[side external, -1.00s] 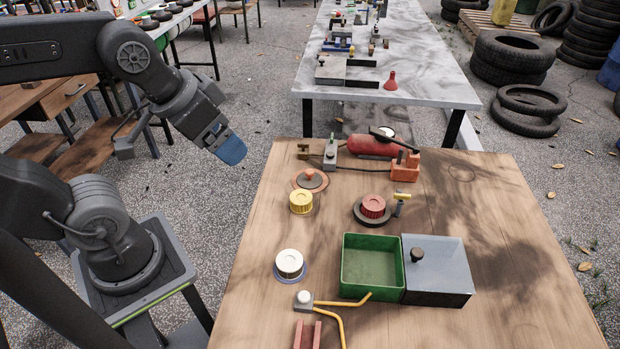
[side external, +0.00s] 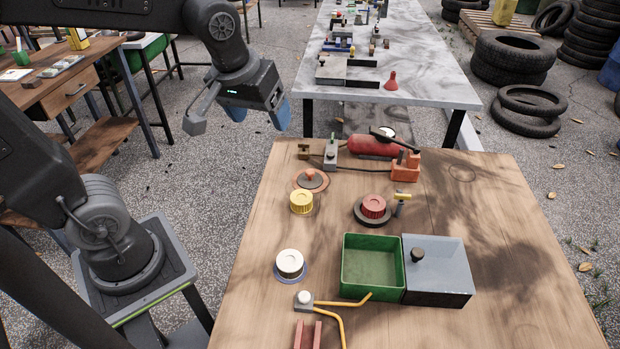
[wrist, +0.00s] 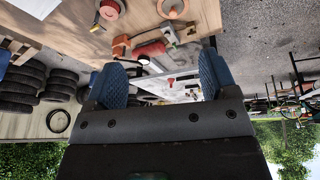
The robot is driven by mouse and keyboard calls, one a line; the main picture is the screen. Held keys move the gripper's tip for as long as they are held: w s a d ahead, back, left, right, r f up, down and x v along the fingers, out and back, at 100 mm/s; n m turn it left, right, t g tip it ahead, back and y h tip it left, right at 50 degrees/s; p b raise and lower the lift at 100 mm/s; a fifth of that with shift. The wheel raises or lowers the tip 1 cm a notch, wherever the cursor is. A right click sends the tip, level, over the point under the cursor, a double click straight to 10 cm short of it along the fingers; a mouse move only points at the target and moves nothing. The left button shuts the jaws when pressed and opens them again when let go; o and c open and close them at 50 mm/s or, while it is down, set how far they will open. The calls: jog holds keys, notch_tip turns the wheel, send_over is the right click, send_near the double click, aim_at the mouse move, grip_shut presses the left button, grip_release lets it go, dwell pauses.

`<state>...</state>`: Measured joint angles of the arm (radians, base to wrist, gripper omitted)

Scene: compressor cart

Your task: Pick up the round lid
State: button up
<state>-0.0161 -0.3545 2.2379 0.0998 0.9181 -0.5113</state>
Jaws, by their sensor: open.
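A small round lid (side external: 312,178) with a red knob on top lies on an orange ring at the back left of the wooden table in the side view. In the wrist view, an orange ring (wrist: 174,9) shows at the top edge, partly cut off. My gripper (side external: 281,110) is in the air beyond the table's back left corner, higher than the lid and well apart from it. In the wrist view, my gripper's two blue fingers (wrist: 161,75) stand wide apart with nothing held between them.
Yellow (side external: 302,201), white (side external: 290,263) and red (side external: 373,206) caps stand on the table. A red tank (side external: 370,146) and an orange block (side external: 405,168) are right of the lid. A green tray (side external: 374,294) and a grey box (side external: 440,270) are nearer. The table's right side is clear.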

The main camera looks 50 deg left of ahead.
jog(key=w+a+f+n+g+y, duration=0.1)
jog(key=w+f+n, duration=0.2)
jog(key=w, duration=0.3)
jog(key=w+a+f+n+g, duration=0.1)
jog(key=w+a+f+n, duration=0.1)
jog(key=w+f+n, duration=0.25)
jog(key=n+g+y, duration=0.1)
jog(key=n+g, duration=0.1)
jog(key=n, duration=0.3)
send_near(310, 171)
jog(key=x, duration=1)
jog(key=shift+f, duration=0.2)
jog(key=shift+c, duration=0.4)
jog(key=c, duration=0.6)
